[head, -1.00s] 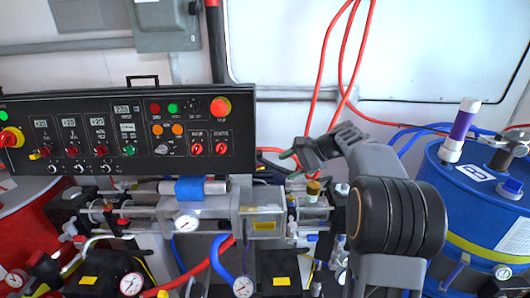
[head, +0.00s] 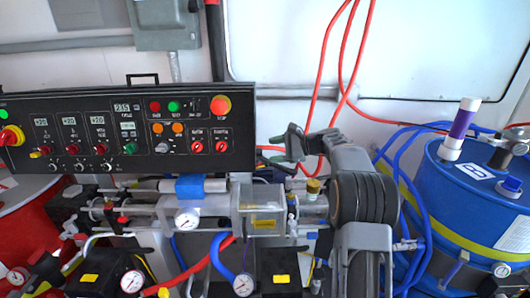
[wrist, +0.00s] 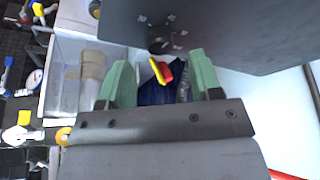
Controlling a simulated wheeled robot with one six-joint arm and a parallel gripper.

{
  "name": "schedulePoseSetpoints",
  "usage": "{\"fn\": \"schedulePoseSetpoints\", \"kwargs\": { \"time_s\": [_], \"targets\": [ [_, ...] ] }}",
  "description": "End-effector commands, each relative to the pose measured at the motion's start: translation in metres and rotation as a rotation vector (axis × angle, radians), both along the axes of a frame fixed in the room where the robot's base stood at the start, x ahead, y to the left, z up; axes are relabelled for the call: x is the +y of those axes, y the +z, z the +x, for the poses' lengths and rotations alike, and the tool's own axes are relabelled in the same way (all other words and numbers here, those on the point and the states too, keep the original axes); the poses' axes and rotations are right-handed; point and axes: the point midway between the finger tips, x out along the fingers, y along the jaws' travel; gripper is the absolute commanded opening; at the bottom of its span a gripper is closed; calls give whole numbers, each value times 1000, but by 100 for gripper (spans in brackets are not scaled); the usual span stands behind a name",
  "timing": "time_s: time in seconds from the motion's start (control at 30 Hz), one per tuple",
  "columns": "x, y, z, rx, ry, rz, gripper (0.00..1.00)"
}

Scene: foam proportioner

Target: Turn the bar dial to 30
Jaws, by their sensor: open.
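My gripper (head: 279,148) is just right of the black control panel (head: 70,168) in the head view, apart from the panel front. In the wrist view my gripper (wrist: 159,62) has its green fingers spread, with nothing held. A red and yellow bar-shaped handle (wrist: 161,72) shows between the fingers. Just above it, a dark round mount (wrist: 159,40) sits on a dark face with small white marks around it. I take this to be the bar dial; its labels and setting are too small to read. In the head view it cannot be made out.
A clear block (head: 262,205) with pipes and gauges lies below the panel. Red hoses (head: 325,85) hang behind my gripper. A blue drum (head: 460,205) stands at the right, a red drum (head: 25,225) at the left.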

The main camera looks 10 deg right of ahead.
Motion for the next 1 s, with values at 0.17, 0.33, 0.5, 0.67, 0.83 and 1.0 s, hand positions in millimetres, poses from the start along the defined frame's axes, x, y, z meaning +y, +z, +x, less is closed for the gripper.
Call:
{"fn": "schedulePoseSetpoints", "kwargs": {
  "time_s": [0.17, 0.33, 0.5, 0.67, 0.83, 1.0],
  "targets": [
    [20, -7, 9, 1, 2, 0, 59],
    [30, -10, 14, 1, 0, -1, 59],
    [32, -11, 15, 1, 0, -1, 59],
    [33, -11, 15, 0, -1, -1, 59],
    [32, -11, 15, 1, 0, -1, 47],
    [32, -11, 15, 1, 0, -1, 31]
  ]
}}
